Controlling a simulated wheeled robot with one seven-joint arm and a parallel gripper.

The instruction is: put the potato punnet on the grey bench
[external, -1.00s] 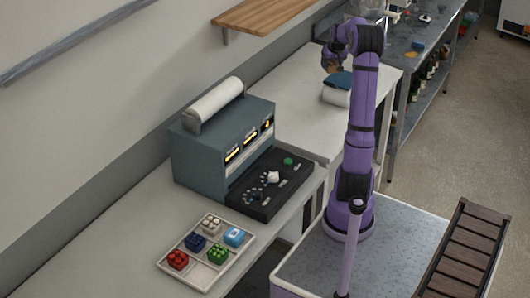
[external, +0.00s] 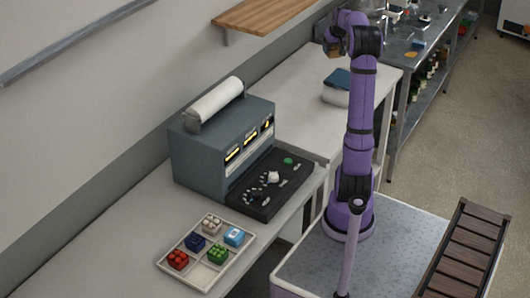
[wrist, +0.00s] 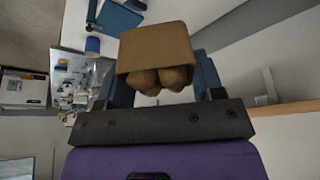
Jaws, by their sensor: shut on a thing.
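The potato punnet (wrist: 155,45) is a brown open box with several potatoes (wrist: 160,78) showing at its open side. My gripper (wrist: 165,82) is shut on it, with a blue finger on each side. In the external view the punnet (external: 334,50) is a small brown shape below my wrist, in the air above the far part of the pale bench; the fingers are hard to make out there. The grey bench (external: 398,60) stands at the back right, beyond the pale bench, with items on its top.
A white container with a blue lid (external: 337,88) sits on the pale bench (external: 285,110) below my gripper. A wooden shelf (external: 265,15) juts from the wall at the left. Bottles (external: 433,70) stand under the grey bench. A grey machine (external: 222,140) and a parts tray (external: 207,250) are nearer.

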